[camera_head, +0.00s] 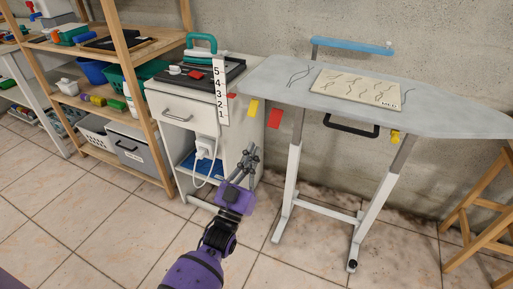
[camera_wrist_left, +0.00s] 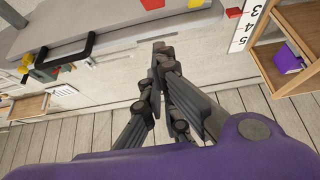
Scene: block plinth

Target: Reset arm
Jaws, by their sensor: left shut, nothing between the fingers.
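My left gripper (camera_head: 249,157) is at the end of my purple arm, which comes up from the bottom of the head view. It is in the air in front of the white cabinet (camera_head: 182,112) and left of the grey board-topped table (camera_head: 290,84). Its fingers are together with nothing between them. In the left wrist view the dark fingers of the left gripper (camera_wrist_left: 163,52) meet at their tips, above the purple wrist. My right gripper is in neither view.
A wooden shelf (camera_head: 168,165) with bins stands left of the cabinet. A teal-handled item (camera_head: 201,47) is on the cabinet top. A number strip (camera_head: 220,92) hangs at its edge. A wooden stool (camera_head: 478,210) stands at right. Tiled floor in front is clear.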

